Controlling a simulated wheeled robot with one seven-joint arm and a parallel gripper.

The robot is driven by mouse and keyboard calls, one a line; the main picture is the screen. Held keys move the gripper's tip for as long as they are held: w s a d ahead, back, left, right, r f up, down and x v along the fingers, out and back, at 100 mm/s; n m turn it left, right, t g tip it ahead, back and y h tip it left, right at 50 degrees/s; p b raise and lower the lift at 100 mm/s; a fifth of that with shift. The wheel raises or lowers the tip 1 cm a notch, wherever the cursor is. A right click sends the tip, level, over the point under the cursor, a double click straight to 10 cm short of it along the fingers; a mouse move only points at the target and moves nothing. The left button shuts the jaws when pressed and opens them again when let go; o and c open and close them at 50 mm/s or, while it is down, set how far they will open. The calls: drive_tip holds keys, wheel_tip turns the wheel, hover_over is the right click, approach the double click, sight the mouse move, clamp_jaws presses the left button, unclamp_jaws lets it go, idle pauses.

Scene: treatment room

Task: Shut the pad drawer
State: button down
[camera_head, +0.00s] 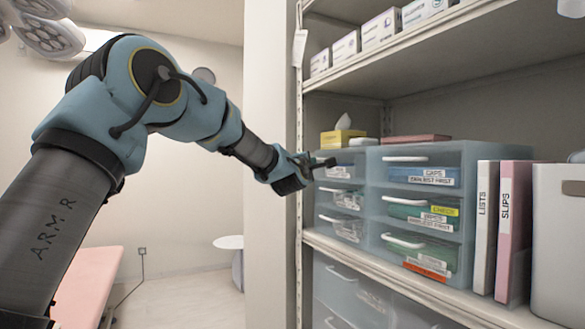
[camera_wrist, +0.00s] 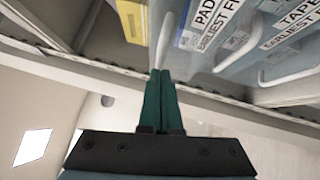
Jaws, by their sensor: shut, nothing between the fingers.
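The pad drawer (camera_wrist: 187,33), labelled "PAD… EARLIEST FIRST", shows in the wrist view with a pale curved handle (camera_wrist: 164,38) on its front. In the head view, the top left drawer (camera_head: 336,172) of the clear drawer unit is partly hidden by my gripper, and I cannot read its label there. My gripper (camera_head: 330,163) is shut and empty in front of that drawer. In the wrist view, its dark green fingers (camera_wrist: 160,73) end at the lower end of the pad drawer's handle; I cannot tell if they touch. How far the drawer stands out is unclear.
A tape drawer (camera_wrist: 272,30) with its own handle (camera_wrist: 240,50) is beside the pad drawer in the wrist view. A yellow tissue box (camera_head: 342,138) sits on the unit. White and pink binders (camera_head: 513,230) stand to the right. A shelf post (camera_head: 299,200) stands close left.

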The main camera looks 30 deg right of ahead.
drive_tip(key=d, duration=0.3)
drive_tip(key=shift+s+d+r, duration=0.15)
drive_tip(key=shift+s+d, duration=0.2)
drive_tip(key=shift+d, duration=0.05)
drive_tip(key=shift+s+r, duration=0.1)
